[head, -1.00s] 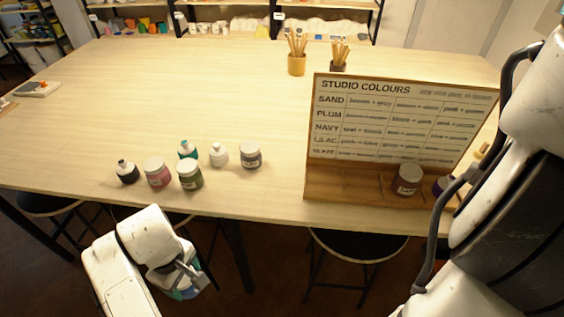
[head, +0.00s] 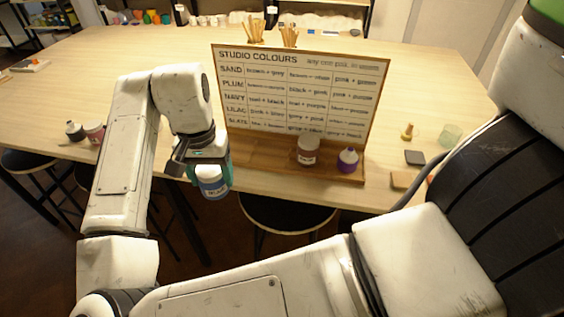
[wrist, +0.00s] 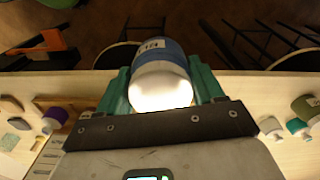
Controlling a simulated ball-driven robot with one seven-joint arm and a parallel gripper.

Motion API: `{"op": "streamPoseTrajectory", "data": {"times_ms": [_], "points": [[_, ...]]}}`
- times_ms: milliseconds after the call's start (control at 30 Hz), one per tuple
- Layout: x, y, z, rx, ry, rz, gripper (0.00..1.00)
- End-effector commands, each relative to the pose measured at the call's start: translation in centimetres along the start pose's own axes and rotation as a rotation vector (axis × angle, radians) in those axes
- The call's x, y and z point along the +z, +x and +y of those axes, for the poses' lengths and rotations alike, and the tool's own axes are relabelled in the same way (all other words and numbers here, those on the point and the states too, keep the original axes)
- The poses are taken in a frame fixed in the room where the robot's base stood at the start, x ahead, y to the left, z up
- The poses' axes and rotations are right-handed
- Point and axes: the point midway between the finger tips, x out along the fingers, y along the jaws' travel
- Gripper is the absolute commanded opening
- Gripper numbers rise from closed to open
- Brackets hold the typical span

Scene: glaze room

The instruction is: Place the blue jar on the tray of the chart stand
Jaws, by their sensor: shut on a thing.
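The blue jar (head: 213,188) has a blue band with a label and a white lid. My gripper (head: 211,168) is shut on it, teal fingers on either side, and holds it in the air in front of the table edge. In the wrist view the jar (wrist: 160,85) sits between the fingers, white lid toward the camera. The chart stand (head: 300,95) is on the table, right of my gripper.
A dark bottle (head: 75,131) and a pink jar (head: 95,132) stand at the table's left; my arm hides what is between. Brush pots (head: 289,38) stand behind the board. Small items, including a dark square (head: 414,157), lie right of the stand. Stools (head: 285,215) are below the front edge.

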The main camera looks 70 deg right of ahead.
Motion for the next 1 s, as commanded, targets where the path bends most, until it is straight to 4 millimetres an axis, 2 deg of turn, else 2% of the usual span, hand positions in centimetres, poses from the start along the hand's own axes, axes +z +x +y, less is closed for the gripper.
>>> {"op": "streamPoseTrajectory", "data": {"times_ms": [33, 200, 400, 567, 867, 1000], "points": [[-1.5, -1.2, 1.7, -0.008, 0.134, -0.003, 0.27], [-4.2, -4.6, 6.1, -0.01, 0.479, -0.018, 0.27], [-5.4, -6.1, 8.5, -0.009, 0.645, -0.026, 0.27], [-7.8, -5.1, 9.2, -0.004, 0.658, -0.028, 0.27], [-14.3, -2.2, 10.4, -0.009, 0.654, -0.03, 0.27], [-16.1, 0.6, 10.7, -0.007, 0.651, -0.03, 0.27]]}}
